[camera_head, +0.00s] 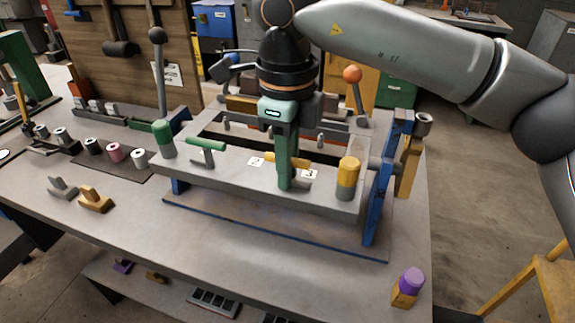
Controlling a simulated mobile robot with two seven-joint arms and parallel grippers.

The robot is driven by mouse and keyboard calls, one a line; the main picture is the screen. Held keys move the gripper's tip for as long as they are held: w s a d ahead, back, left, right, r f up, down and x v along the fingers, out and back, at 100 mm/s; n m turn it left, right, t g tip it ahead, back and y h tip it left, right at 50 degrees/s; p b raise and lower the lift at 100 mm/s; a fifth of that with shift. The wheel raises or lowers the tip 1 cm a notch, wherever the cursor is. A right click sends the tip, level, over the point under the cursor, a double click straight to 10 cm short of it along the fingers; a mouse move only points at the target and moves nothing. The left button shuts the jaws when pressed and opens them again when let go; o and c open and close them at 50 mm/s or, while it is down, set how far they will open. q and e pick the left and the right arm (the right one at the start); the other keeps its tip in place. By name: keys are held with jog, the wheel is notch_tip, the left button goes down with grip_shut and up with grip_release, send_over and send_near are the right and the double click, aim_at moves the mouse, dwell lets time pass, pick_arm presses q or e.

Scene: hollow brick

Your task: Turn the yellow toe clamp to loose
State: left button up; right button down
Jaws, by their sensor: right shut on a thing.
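The yellow toe clamp (301,162) sits on the front of the grey fixture plate (233,174). Its yellow bar lies roughly along the plate, and a grey foot shows below it. My right gripper (285,180) comes down from above with its green fingers at the yellow bar. The gripper is shut on the bar, and the fingers hide part of it. White label cards (256,162) lie on either side of the fingers; their marks are too small to read surely. My left gripper is not in view.
A green toe clamp (206,144) sits to the left. A green-capped post (162,138) and a yellow post (348,176) stand at the plate's ends. Levers with a dark knob (157,35) and an orange knob (352,74) rise behind.

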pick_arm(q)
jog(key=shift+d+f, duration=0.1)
pick_arm(e)
jog(key=shift+m, duration=0.7)
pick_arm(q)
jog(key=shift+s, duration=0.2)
pick_arm(e)
jog(key=c, duration=0.8)
grip_release()
jog(key=shift+c, duration=0.2)
notch_tip(320, 180, up, 11)
jog(key=shift+r+p, duration=0.2)
jog(key=shift+p, duration=0.7)
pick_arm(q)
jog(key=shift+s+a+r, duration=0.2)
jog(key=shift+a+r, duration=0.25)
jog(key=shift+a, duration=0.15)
pick_arm(e)
jog(key=shift+r, duration=0.6)
